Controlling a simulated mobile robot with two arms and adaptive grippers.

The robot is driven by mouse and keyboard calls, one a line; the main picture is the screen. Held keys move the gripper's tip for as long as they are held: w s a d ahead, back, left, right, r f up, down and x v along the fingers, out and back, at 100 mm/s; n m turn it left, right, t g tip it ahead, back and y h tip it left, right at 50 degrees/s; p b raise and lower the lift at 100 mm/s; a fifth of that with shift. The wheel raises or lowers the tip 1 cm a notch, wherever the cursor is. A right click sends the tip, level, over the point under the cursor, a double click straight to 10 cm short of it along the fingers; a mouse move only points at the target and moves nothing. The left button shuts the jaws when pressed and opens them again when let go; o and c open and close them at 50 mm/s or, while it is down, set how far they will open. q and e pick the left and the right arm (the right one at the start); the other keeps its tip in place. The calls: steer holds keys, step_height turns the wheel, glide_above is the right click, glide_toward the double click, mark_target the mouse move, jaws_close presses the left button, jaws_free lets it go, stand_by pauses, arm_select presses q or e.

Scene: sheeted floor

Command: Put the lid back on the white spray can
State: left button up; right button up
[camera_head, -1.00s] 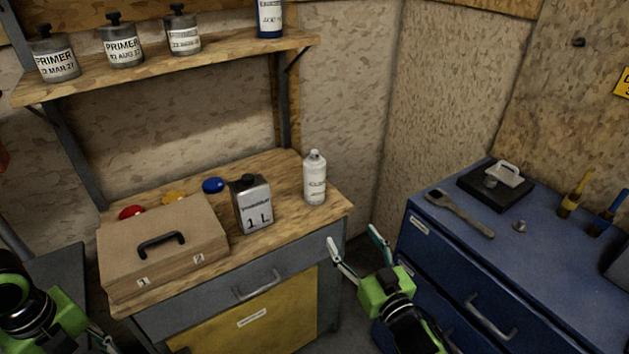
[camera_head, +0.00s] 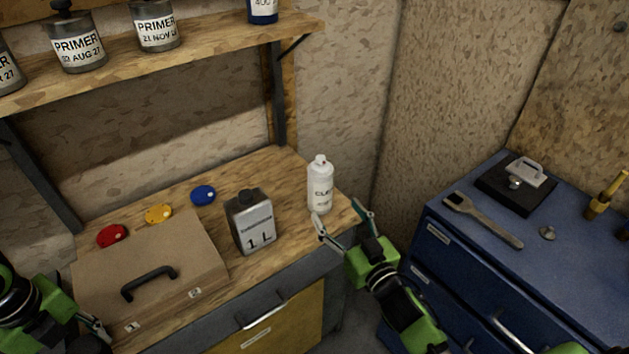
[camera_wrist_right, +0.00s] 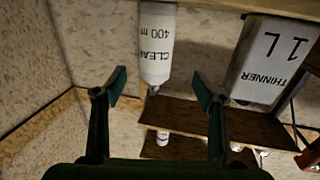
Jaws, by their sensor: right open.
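The white spray can (camera_head: 320,188) stands upright at the right end of the wooden workbench, its narrow top uncapped. My open right gripper (camera_head: 337,208) is at the bench's front right corner, in front of the can in the head view. In the right wrist view the can (camera_wrist_right: 157,45) appears upside down, beyond and between the spread fingers (camera_wrist_right: 160,82), with nothing held. My left gripper (camera_head: 95,326) is at the lower left by the case; its fingers are too small to judge. I cannot make out which item is the can's lid.
A grey thinner can (camera_head: 251,224) stands left of the spray can. Red (camera_head: 112,236), yellow (camera_head: 158,214) and blue (camera_head: 203,195) discs lie behind a brown case (camera_head: 190,262).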

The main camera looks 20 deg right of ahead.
mark_target(326, 187)
arm_select(q)
steer(key=shift+s+r, duration=0.3)
steer(key=shift+w+f+b, duration=0.2)
steer(key=shift+f+b, duration=0.65)
steer(key=shift+f, duration=0.2)
arm_select(e)
steer(key=w, duration=0.4)
steer(key=w+a, duration=0.1)
steer(key=w, duration=0.1)
steer(key=shift+w+r, duration=0.1)
steer(key=shift+w, duration=0.05)
arm_select(q)
steer(key=shift+s, duration=0.1)
arm_select(e)
steer(key=shift+w+d+r, duration=0.1)
steer(key=shift+w+r, duration=0.1)
steer(key=shift+w, duration=0.15)
arm_select(q)
steer(key=shift+f+b, duration=0.5)
steer(key=shift+b, duration=0.05)
arm_select(e)
steer(key=shift+w+r, duration=0.15)
steer(key=shift+w, duration=2.15)
steer(key=shift+s, duration=0.1)
steer(key=shift+r, duration=0.15)
steer(key=c, duration=1.5)
